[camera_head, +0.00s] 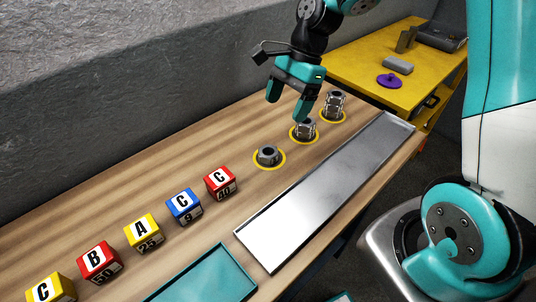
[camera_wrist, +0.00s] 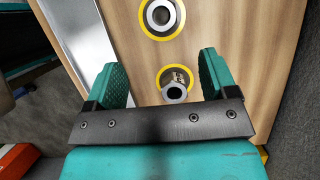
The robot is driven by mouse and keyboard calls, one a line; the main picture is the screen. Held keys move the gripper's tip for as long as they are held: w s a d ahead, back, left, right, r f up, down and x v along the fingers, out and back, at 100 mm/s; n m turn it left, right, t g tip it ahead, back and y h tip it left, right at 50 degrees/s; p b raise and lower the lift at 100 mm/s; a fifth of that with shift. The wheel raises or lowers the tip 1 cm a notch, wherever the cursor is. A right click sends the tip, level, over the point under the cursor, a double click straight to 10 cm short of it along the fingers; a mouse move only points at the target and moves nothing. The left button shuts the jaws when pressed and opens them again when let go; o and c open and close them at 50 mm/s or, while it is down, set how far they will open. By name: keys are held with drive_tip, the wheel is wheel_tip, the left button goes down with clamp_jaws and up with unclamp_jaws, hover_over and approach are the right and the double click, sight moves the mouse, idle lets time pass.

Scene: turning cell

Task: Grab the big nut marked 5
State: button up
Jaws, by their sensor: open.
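Three grey metal nut pieces stand on yellow rings on the wooden bench. In the head view the nearest is a low nut (camera_head: 267,154), the middle one is a taller piece (camera_head: 305,130), and the farthest is the tallest (camera_head: 335,104). I cannot read a 5 on any of them. My gripper (camera_head: 289,104) is open and empty, pointing down above and beside the middle piece. In the wrist view, a nut piece (camera_wrist: 175,88) shows between the open fingers of my gripper (camera_wrist: 163,64), apart from both; another nut (camera_wrist: 161,15) lies beyond them.
A long silver tray (camera_head: 262,246) lies along the bench's front side. Lettered cubes, including a red one (camera_head: 220,184), stand in a row at the left. A teal tray (camera_head: 212,280) is at the front. A grey wall (camera_head: 110,75) borders the back. A yellow table (camera_head: 365,73) stands beyond.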

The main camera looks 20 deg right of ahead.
sight(268, 151)
drive_tip(key=p+x, duration=0.1)
drive_tip(key=x, duration=1.1)
drive_tip(key=shift+w, duration=0.1)
drive_tip(key=c, duration=1)
drive_tip(key=shift+c, duration=0.6)
drive_tip(key=shift+r, duration=0.1)
